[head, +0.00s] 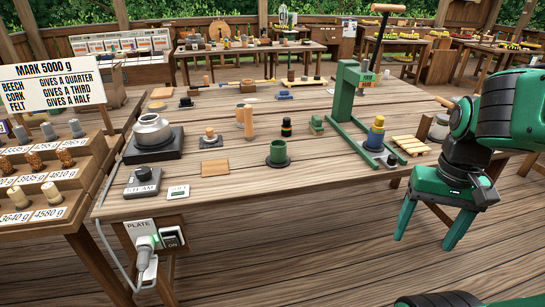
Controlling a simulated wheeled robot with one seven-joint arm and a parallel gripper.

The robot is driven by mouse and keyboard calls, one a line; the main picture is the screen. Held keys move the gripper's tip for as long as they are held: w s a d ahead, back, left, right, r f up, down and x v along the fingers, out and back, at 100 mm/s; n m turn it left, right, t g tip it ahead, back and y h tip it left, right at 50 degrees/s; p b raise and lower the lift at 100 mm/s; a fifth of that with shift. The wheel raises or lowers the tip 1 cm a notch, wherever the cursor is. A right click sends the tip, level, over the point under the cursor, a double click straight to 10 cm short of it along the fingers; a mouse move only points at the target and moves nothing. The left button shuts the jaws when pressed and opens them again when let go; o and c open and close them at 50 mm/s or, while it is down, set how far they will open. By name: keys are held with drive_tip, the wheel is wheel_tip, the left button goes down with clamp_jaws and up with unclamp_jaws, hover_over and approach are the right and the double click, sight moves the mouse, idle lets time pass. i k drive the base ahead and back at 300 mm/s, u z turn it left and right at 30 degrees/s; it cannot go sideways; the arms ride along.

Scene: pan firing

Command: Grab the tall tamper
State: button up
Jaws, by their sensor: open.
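A tall light-wood upright piece (248,121), which looks like the tall tamper, stands near the middle of the wooden table (330,175). A shorter tamper-like piece (210,137) with a round wooden knob and a dark base stands to its left and nearer. My gripper (426,240) hangs at the right, past the table's front right edge, with its two green fingers pointing down and spread apart. Nothing is between them. It is well away from both pieces.
A green press (346,95) with a long lever stands between the tall piece and my gripper. A green cup (278,153), a small pallet (411,146) and a silver pot (152,130) on a dark plate are also on the table. A stepped stand is at left.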

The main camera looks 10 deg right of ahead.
sight(250, 135)
drive_tip(key=u, duration=0.45)
drive_tip(key=i, duration=1.2)
drive_tip(key=z, duration=0.5)
